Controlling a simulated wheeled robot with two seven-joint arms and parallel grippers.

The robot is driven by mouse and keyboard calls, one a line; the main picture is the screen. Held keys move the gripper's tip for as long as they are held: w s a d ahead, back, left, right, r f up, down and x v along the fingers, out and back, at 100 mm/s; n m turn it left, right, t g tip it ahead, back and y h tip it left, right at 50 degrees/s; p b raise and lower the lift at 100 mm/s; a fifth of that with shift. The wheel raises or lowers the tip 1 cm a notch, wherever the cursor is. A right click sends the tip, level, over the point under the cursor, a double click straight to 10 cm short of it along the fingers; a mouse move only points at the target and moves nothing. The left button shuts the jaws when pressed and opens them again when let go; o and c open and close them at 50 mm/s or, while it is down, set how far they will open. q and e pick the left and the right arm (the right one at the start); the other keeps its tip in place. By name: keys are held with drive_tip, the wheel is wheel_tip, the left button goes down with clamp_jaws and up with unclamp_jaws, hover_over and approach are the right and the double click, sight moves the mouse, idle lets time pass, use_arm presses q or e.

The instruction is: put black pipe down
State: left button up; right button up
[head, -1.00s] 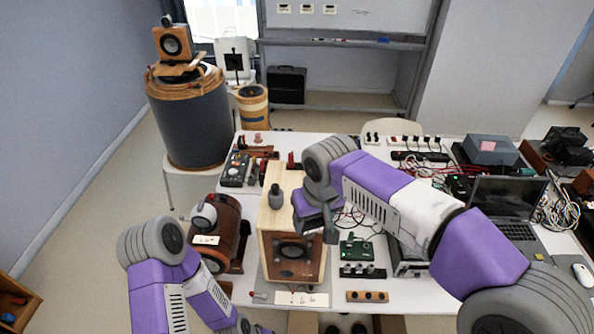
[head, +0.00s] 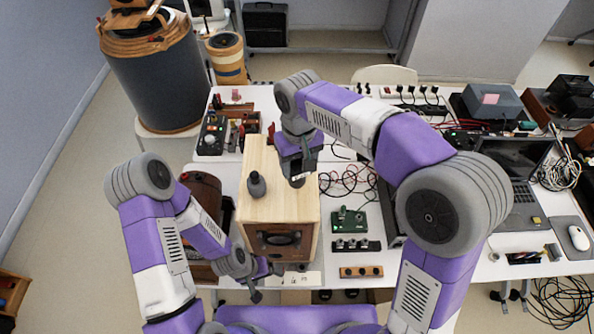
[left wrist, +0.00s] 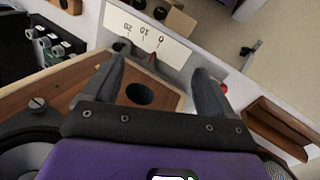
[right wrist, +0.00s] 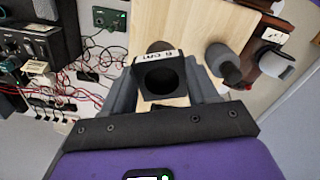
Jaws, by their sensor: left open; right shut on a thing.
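The black pipe (right wrist: 162,80) is a dark square-ended tube with a round opening and a white label. My right gripper (head: 298,176) is shut on it, above the right part of the wooden speaker cabinet's top (head: 280,207). The pipe's lower end is hidden, so I cannot tell whether it touches the cabinet. A dark round spot (right wrist: 160,47) shows on the top beside the pipe. A grey pipe (head: 257,185) stands upright on the top, left of my right gripper.
A green circuit board (head: 347,220), a black knob strip (head: 356,246) and a wooden block (head: 361,272) lie right of the cabinet. Red and black wires (head: 345,178) lie behind them. A laptop (head: 521,190) stands at the right.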

wheel_tip(320, 180, down, 4)
drive_tip(key=shift+r, duration=0.1)
drive_tip(key=o, duration=1.1)
wheel_tip(320, 180, up, 12)
drive_tip(key=shift+r+p, duration=0.1)
drive_tip(key=shift+p, duration=0.35)
